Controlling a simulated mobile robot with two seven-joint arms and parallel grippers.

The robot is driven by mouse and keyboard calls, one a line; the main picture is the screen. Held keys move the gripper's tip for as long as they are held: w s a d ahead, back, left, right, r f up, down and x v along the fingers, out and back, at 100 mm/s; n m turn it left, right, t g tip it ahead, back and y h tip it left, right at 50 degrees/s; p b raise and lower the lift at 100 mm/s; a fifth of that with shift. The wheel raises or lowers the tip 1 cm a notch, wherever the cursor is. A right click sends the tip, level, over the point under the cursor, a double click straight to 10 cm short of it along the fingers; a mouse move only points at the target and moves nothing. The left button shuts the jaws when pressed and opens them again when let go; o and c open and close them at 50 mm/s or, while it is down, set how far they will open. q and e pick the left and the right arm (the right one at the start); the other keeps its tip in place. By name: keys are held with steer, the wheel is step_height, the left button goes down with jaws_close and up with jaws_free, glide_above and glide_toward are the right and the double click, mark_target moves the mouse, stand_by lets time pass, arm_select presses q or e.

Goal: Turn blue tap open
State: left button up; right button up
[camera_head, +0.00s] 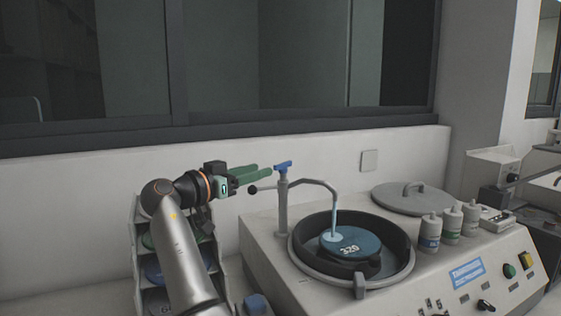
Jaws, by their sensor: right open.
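The blue tap handle (284,165) sits on top of a grey upright post (283,205) at the left of the machine. A thin curved spout (318,183) reaches from the post over the round bowl (398,270). A pale blue streak, like water, runs from the spout's end down to a blue disc (362,240) marked 320. My right gripper (264,171) has green fingers and is open. Its fingertips are just left of the tap handle; whether they touch it I cannot tell. My left gripper is out of view.
A black ball-ended rod (254,189) sticks out left of the post, just below my fingers. A rack with discs (139,232) stands behind my arm. Several white bottles (451,222), a grey lid (412,198) and a control panel (470,275) lie to the right.

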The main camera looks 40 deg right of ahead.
mark_target(283, 163)
steer(key=d, duration=0.3)
steer(key=d+p, duration=0.1)
steer(key=d, duration=0.2)
steer(key=w+d+p, duration=0.1)
steer(key=d, duration=0.2)
steer(key=shift+d, duration=0.3)
jaws_close()
